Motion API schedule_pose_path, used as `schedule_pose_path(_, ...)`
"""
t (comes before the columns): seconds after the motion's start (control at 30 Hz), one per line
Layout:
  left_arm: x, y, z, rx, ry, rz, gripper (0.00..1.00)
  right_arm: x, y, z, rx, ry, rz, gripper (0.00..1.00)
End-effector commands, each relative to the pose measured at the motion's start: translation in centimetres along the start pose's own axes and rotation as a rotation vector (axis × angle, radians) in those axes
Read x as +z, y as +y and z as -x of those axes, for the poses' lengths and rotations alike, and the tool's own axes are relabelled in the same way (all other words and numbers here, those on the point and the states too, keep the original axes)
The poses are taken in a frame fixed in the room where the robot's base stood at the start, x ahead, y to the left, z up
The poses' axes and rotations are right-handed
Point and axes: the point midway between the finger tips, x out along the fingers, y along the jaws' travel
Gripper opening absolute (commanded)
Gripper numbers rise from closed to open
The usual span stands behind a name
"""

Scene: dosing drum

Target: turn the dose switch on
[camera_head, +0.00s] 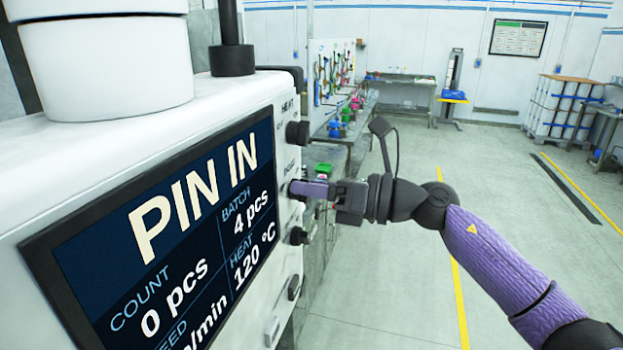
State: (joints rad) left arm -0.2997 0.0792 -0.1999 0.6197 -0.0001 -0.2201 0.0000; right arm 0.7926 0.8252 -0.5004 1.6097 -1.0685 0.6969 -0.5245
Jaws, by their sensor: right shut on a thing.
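The white dosing machine (110,120) fills the left side, with controls on its narrow side panel. My right gripper (298,189) is at this panel, between two dark knobs, shut on a control whose shape its fingers hide. The upper dark knob (297,134) is by the "HEAT" label. The lower dark knob (299,236) is just below the gripper. Further down are a dark switch-like part (294,287) and a pale one (272,330). I cannot read which is the dose switch or its position. My left gripper is not in view.
The machine's screen (165,240) reads "PIN IN", count 0 pcs, batch 4 pcs, heat 120 °C. A workbench (352,130) with coloured items stands behind the panel. The floor at right is open.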

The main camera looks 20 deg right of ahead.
Motion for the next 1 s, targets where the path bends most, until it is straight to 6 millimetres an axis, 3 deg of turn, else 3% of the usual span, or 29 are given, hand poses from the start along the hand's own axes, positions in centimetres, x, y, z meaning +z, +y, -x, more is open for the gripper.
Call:
schedule_pose_path(0.4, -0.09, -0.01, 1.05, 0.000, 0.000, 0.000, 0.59, 0.27, -0.07, 0.04, -0.001, -0.007, -0.143, 0.00)
schedule_pose_path(0.9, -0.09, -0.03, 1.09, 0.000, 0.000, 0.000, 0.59, 0.24, -0.08, 0.04, 0.000, -0.007, -0.157, 0.00)
schedule_pose_path(0.93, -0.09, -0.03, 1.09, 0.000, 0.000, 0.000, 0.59, 0.24, -0.08, 0.04, 0.000, -0.007, -0.157, 0.51)
schedule_pose_path(1.0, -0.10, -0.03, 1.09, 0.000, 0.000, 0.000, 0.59, 0.21, -0.08, 0.04, 0.000, -0.006, -0.157, 0.66)
